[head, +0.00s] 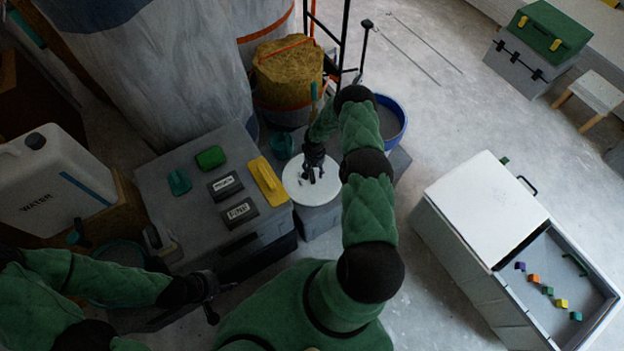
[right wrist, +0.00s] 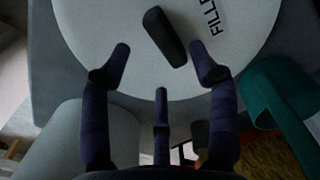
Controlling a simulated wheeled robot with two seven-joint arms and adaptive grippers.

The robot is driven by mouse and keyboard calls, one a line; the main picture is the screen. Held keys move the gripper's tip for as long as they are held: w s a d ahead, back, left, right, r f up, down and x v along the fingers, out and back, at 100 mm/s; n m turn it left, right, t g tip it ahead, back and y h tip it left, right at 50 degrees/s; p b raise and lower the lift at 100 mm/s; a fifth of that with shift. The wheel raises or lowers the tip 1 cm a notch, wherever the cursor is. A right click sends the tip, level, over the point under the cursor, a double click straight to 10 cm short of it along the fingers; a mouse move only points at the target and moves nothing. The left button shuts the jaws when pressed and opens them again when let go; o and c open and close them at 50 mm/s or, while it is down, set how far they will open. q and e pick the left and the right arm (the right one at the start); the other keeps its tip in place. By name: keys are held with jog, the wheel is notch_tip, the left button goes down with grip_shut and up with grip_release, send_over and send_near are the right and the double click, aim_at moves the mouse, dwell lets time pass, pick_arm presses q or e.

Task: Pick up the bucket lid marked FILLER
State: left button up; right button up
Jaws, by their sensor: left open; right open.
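In the right wrist view the lid (right wrist: 105,25) shows a dark bar handle (right wrist: 165,37) and a label with part of the word FILLER (right wrist: 210,14). My right gripper (head: 313,176) is over the lid, and its open fingers (right wrist: 160,62) point at the handle, whose near end lies between the fingertips' lines. I cannot tell the remaining height. My left gripper (head: 211,301) is open and empty, low in front of the toolbox.
The grey box (head: 155,190) left of the lid carries a yellow float (head: 267,181), labelled dark blocks (head: 226,186) and a green piece (head: 211,157). A white cooler-like bin (head: 485,215) stands right; floor between is clear.

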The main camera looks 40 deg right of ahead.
aim_at(312, 177)
jog(key=f, duration=0.1)
jog(key=f+b, duration=0.1)
jog(key=f, duration=0.1)
jog(key=f+b, duration=0.1)
jog(key=f, duration=0.1)
jog(key=shift+a, duration=0.25)
jog(key=shift+r, duration=0.1)
grip_shut()
